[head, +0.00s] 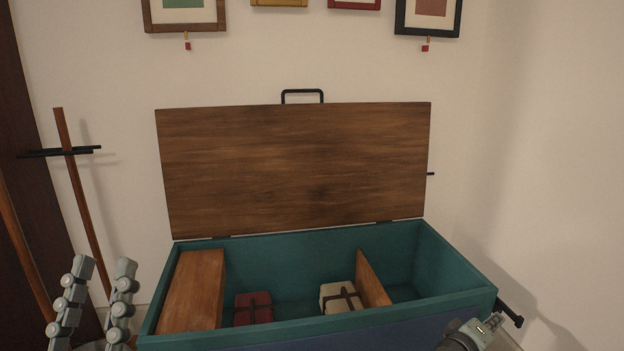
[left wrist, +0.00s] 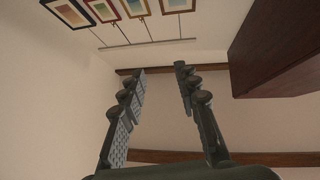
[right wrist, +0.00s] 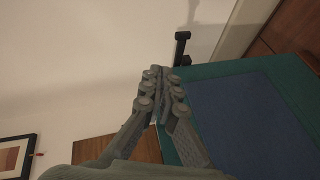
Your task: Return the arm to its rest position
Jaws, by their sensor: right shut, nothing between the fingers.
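My left gripper (head: 103,266) stands at the lower left of the head view, left of the teal chest, with its fingers pointing up. It is open and empty, and its spread fingers also show in the left wrist view (left wrist: 160,72). My right gripper (head: 494,322) is at the lower right of the head view, in front of the chest's right front corner. In the right wrist view its fingertips (right wrist: 159,72) meet with nothing between them.
The teal chest (head: 455,298) stands open, its wooden lid (head: 295,165) raised against the wall. Inside are a red bundle (head: 253,308), a cream bundle (head: 340,297) and wooden boards. A black handle (head: 510,313) juts from its right side. A wooden stand (head: 80,190) is at left.

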